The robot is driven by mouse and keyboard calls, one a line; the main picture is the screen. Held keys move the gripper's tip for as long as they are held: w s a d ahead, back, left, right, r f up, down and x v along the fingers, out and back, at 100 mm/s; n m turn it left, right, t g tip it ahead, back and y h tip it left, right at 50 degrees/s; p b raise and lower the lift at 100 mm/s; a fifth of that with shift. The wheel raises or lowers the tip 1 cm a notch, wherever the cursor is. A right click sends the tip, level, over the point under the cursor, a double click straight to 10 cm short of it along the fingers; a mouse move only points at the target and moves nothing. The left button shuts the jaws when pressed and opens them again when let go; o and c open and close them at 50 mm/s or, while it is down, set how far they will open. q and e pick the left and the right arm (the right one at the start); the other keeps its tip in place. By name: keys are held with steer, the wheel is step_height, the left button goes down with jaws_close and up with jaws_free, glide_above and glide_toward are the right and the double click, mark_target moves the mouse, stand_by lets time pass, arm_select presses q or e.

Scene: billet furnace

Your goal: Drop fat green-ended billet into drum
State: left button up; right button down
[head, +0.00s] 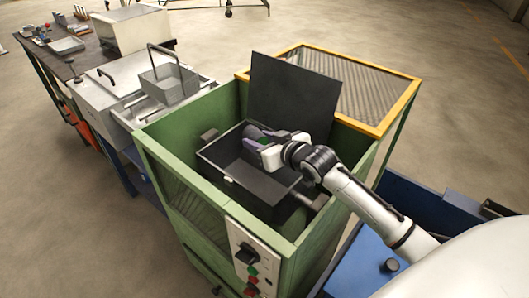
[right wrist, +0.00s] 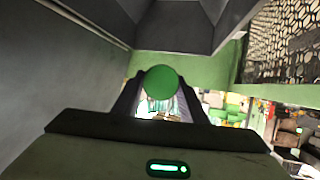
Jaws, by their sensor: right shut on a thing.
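The fat billet shows its round green end in the right wrist view (right wrist: 161,82), between the fingers of my right gripper. In the head view my right gripper (head: 262,147) is shut on the billet, which is mostly hidden by the jaws; a dark green bit of it (head: 255,131) shows. The drum (head: 232,180) is a dark open-topped box inside the green housing. The gripper is at the drum's opening, toward its far right side; I cannot tell how deep. The drum's inside is partly hidden by the gripper. My left gripper is not in view.
The green housing (head: 180,205) surrounds the drum, with a control panel (head: 250,262) in front. A dark upright panel (head: 292,98) stands behind the gripper, beside a yellow-framed mesh cover (head: 350,85). A wire-handled basket (head: 168,82) sits on the grey unit at left.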

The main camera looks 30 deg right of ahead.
steer(key=shift+w+f+b, duration=0.1)
steer(key=shift+f+b, duration=0.95)
steer(key=shift+b, duration=0.15)
steer(key=c, duration=1)
jaws_free()
steer(key=shift+s+f, duration=0.2)
steer(key=shift+f, duration=0.25)
step_height(320, 180, up, 11)
steer(key=shift+w+f+p, duration=0.1)
steer(key=shift+w+p, duration=0.05)
steer(key=shift+p, duration=0.15)
